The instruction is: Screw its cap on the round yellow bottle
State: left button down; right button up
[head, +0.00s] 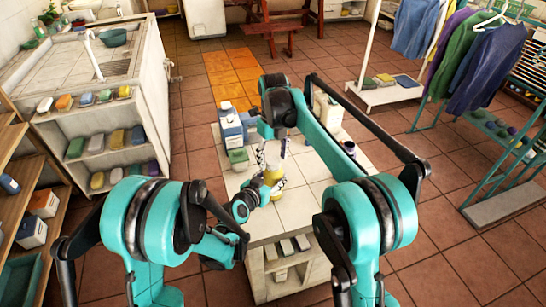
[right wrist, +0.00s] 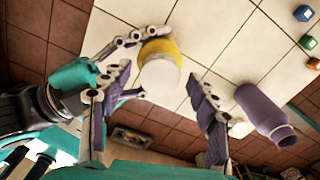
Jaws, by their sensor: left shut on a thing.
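The round yellow bottle (head: 273,176) stands on the white tiled table, with a pale round top. In the right wrist view the bottle (right wrist: 163,47) shows its yellow body and wide white top (right wrist: 158,80); I cannot tell whether this top is the cap. My left gripper (head: 255,192) is shut on the bottle's yellow body from the left. My right gripper (head: 272,152) is above the bottle, fingers downward. In the right wrist view its fingers (right wrist: 162,98) are spread apart on either side of the white top, with gaps, holding nothing.
A purple bottle (right wrist: 262,112) is close to the right gripper's finger. A pale bottle (head: 331,112) stands at the back right. The table's front is clear.

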jog(key=shift+r, duration=0.1)
jog(key=shift+r, duration=2.15)
jog(key=shift+c, duration=0.5)
